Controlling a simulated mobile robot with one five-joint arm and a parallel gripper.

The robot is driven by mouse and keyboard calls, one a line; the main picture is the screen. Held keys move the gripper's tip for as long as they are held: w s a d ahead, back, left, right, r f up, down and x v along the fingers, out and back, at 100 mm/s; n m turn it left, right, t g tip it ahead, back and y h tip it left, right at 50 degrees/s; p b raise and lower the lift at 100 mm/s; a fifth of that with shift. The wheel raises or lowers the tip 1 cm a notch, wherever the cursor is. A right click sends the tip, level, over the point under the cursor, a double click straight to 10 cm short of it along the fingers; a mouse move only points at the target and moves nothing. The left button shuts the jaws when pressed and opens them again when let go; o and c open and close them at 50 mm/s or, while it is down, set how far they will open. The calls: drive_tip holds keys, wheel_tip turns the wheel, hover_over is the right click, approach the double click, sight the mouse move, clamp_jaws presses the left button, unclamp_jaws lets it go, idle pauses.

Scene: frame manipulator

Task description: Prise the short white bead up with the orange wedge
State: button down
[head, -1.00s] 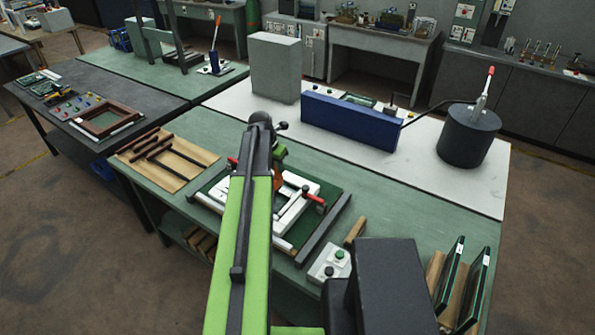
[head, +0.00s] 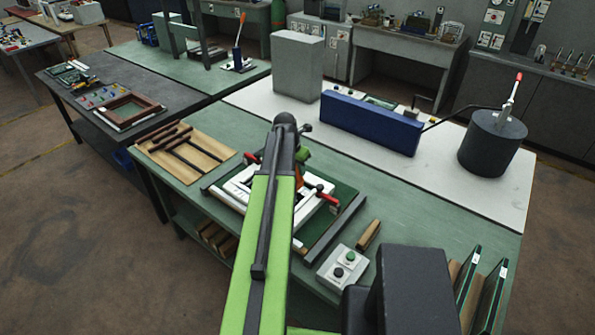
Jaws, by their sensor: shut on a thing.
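My gripper (head: 301,168) is mostly hidden behind my green and black arm, over the clamped frame on the green bench. A small orange part, the wedge (head: 299,178), shows just right of the arm, and my gripper is shut on it. The white frame (head: 313,210) lies on a dark green mat and is held by clamps with red handles (head: 328,198). The arm covers the middle of the frame. I cannot make out the short white bead or tell whether the wedge touches it.
A board with brown strips (head: 208,157) lies to the left. A grey bar (head: 335,228), a push-button box (head: 342,267) and a wooden-handled tool (head: 368,235) lie to the right. Behind stand a blue box (head: 371,122) and a dark cylinder (head: 492,145).

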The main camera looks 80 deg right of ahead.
sight(300, 180)
drive_tip(key=shift+f+b, duration=2.35)
drive_tip(key=shift+f, duration=0.45)
drive_tip(key=shift+s+a+r, duration=0.1)
drive_tip(key=shift+s+a, duration=0.35)
drive_tip(key=shift+s, duration=0.4)
drive_tip(key=shift+w+d, duration=0.15)
drive_tip(key=shift+w, duration=0.05)
drive_tip(key=shift+w+d, duration=0.2)
drive_tip(key=shift+w, duration=0.2)
wheel_tip(300, 180, up, 8)
drive_tip(key=p, duration=0.8)
drive_tip(key=shift+r, duration=0.15)
drive_tip(key=shift+a+f, duration=0.1)
drive_tip(key=shift+f, duration=0.1)
